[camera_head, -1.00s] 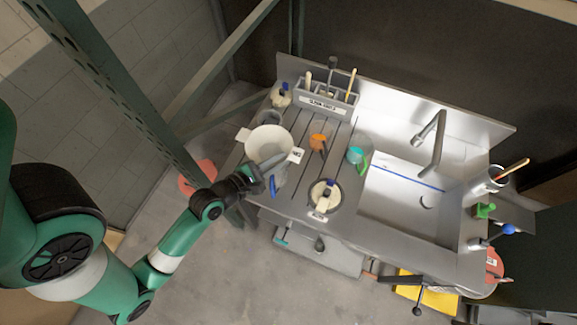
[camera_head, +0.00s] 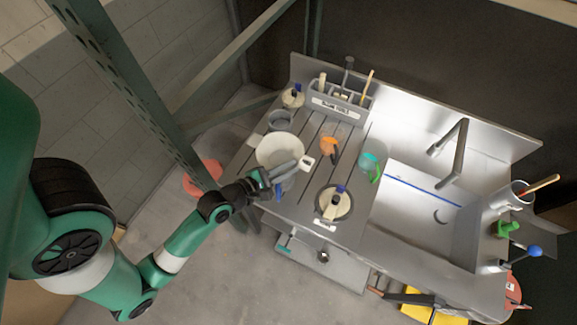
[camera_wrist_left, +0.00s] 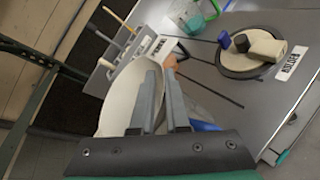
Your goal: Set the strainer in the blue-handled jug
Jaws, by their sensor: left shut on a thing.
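The strainer is a wide cream-white cone (camera_head: 279,148) with flat tabs at its sides, at the left of the bench. My left gripper (camera_head: 279,174) is shut on its near side. In the left wrist view the two grey fingers (camera_wrist_left: 162,97) stand against the strainer's pale wall (camera_wrist_left: 118,98). The blue-handled jug, clear and greyish (camera_head: 288,184), is below the strainer and partly hidden by it and the fingers. Its blue handle (camera_head: 278,192) points to the front; blue also shows in the wrist view (camera_wrist_left: 206,126). Whether the strainer rests in the jug is unclear. My right gripper is out of view.
An orange-handled jug (camera_head: 329,147) and a green-handled jug (camera_head: 369,163) stand to the right. A grey container (camera_head: 281,120) is behind the strainer. A lidded pot (camera_head: 333,204) sits near the front. A tool rack (camera_head: 337,107) stands behind; the sink (camera_head: 425,213) is right.

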